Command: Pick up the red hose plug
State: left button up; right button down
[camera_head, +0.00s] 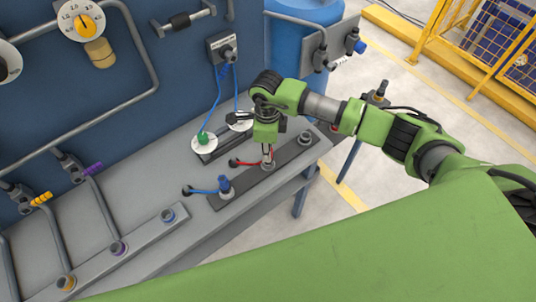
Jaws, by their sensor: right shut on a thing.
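The red hose plug (268,163) stands on the dark strip (243,186) at the front of the grey bench, its short red hose (246,162) running left. My right gripper (268,150) points down over this plug and is shut on its top. The gripper hides much of the plug's upper part. A blue hose plug (225,184) stands to the left on the same strip, with a blue hose running left. My left gripper is not in view.
Behind my right gripper, white discs with a green plug (203,138) and blue cables stand on the bench. Ringed sockets (168,215) sit on a grey strip at the left. Pipes and a gauge (84,22) are on the blue wall. A yellow fence (450,40) stands beyond.

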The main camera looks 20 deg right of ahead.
jog(key=shift+w+r+b, duration=0.1)
jog(key=shift+r+b, duration=0.3)
jog(key=shift+b, duration=0.05)
notch_tip(320, 180, up, 2)
jog(key=shift+r+b, duration=0.1)
jog(key=shift+b, duration=0.85)
jog(key=s+a+r+b, duration=0.2)
jog(key=s+r, duration=0.3)
jog(key=s, duration=0.2)
jog(key=s+a+r+b, duration=0.1)
jog(key=s+r+b, duration=0.2)
jog(key=s+r, duration=0.2)
jog(key=shift+s+a, duration=0.4)
jog(key=shift+s, duration=0.45)
jog(key=shift+r, duration=0.15)
notch_tip(320, 180, up, 8)
jog(key=p, duration=0.5)
